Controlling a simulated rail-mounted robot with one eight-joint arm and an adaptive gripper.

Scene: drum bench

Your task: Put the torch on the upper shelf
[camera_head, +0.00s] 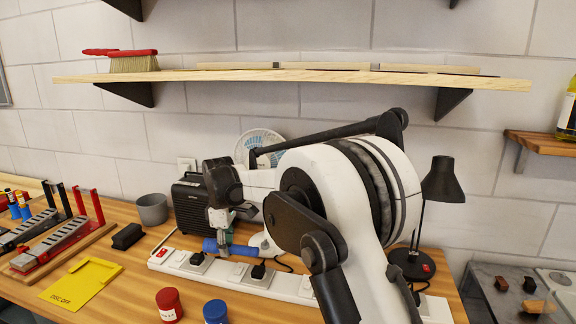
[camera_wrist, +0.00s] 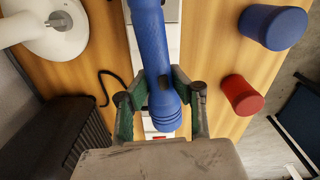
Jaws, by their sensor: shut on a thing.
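The blue torch (camera_wrist: 150,45) is between the fingers of my gripper (camera_wrist: 162,108) in the wrist view, with its wider ribbed end near the palm. My gripper is shut on it. In the head view the torch (camera_head: 233,249) lies roughly level, just above or at the white power strip (camera_head: 183,262); I cannot tell if it touches. My gripper (camera_head: 219,236) points down over it. A long wooden shelf (camera_head: 340,79) runs along the wall, high above the bench. Black bracket parts (camera_head: 127,7) show at the top edge; any board there is mostly out of view.
The shelf holds a red-handled brush (camera_head: 133,62) and flat wooden pieces (camera_head: 325,66). On the bench stand a black speaker (camera_head: 190,207), grey cup (camera_head: 152,209), fan (camera_head: 262,143), black lamp (camera_head: 441,180), red jar (camera_head: 169,303) and blue jar (camera_head: 215,311).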

